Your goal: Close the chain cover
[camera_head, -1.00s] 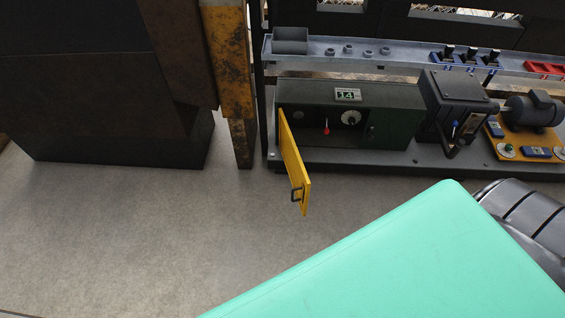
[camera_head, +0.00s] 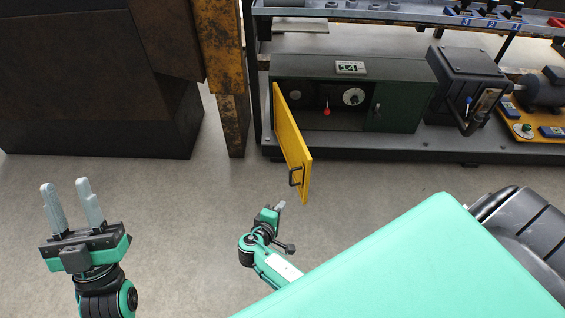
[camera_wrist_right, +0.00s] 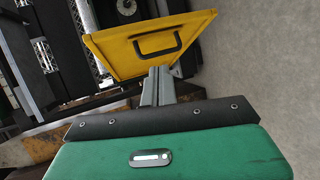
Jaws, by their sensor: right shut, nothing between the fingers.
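The yellow chain cover (camera_head: 291,135) stands swung open from the left side of the dark green housing (camera_head: 395,69). A black handle (camera_head: 296,177) sits near its free edge. My right gripper (camera_head: 279,207) is shut and empty, just below and left of the handle. In the right wrist view the cover (camera_wrist_right: 118,60) and its handle (camera_wrist_right: 157,44) lie just beyond the shut fingertips (camera_wrist_right: 159,72); contact cannot be told. My left gripper (camera_head: 65,185) is open and empty over the floor at the lower left, far from the cover.
A dark cabinet (camera_head: 90,100) and a rusty yellow post (camera_head: 228,60) stand left of the housing. A grey tray (camera_head: 390,10) runs above it. A black machine (camera_head: 465,75) stands to its right. Floor (camera_head: 180,220) between my grippers is clear.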

